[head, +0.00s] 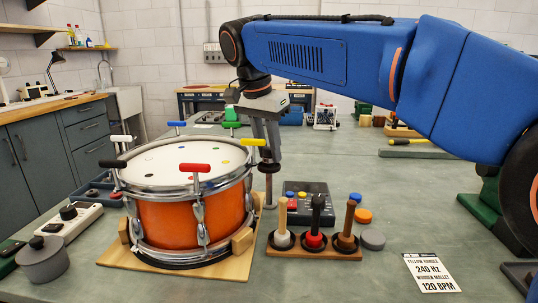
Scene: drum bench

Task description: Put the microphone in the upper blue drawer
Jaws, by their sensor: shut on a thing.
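My gripper (268,154) points down just behind the right rim of the orange drum (190,222). Its jaws are shut at the top of an upright silver post (270,192). A dark piece (268,167) shows at the fingertips; it appears to be the microphone, but its shape is mostly hidden. I cannot tell whether it is free of the post. The upper blue drawer cannot be made out; a small blue box (291,116) stands on the far bench, too small to tell what it is.
The bench is clear between these and the label card (432,273).

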